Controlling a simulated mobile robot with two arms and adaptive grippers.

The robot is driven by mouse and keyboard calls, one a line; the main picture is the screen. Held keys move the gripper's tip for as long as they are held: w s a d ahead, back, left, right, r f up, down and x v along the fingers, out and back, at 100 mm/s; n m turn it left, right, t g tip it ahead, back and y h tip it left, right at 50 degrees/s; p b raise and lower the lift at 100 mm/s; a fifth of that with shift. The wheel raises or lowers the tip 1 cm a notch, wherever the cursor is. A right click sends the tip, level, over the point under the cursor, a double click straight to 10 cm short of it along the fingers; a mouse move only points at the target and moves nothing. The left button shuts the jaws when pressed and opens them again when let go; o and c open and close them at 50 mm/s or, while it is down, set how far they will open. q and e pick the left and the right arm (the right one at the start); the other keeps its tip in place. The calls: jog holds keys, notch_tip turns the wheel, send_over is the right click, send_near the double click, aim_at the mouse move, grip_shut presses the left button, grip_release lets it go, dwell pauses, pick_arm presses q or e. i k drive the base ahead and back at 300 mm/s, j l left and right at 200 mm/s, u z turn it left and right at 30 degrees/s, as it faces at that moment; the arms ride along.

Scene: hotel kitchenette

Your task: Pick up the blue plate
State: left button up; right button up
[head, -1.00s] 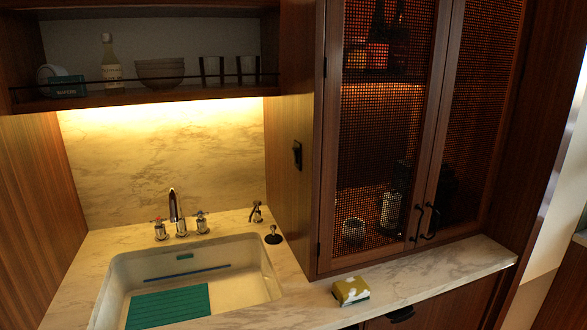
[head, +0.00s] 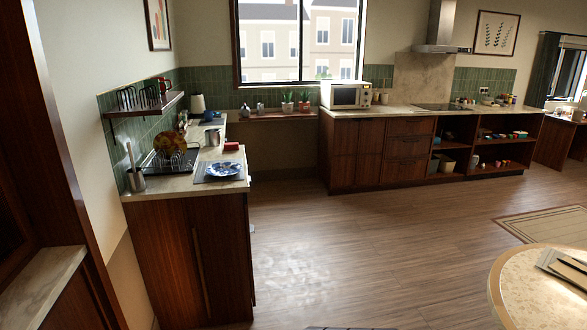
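A blue and white patterned plate (head: 224,169) lies flat on a dark mat (head: 204,179) near the front end of the left counter. It is some distance ahead of me, and nothing covers it. Neither of my grippers shows in the head view.
The left counter (head: 150,189) also holds a dish rack with plates (head: 172,147), a utensil holder (head: 136,180) and a red item (head: 231,146). A round table (head: 512,277) stands at the lower right. The wooden floor (head: 330,235) between is clear. A microwave (head: 346,95) sits on the back counter.

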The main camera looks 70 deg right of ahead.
aim_at(221, 169)
jog(key=z, duration=1.9)
jog(key=i, duration=0.1)
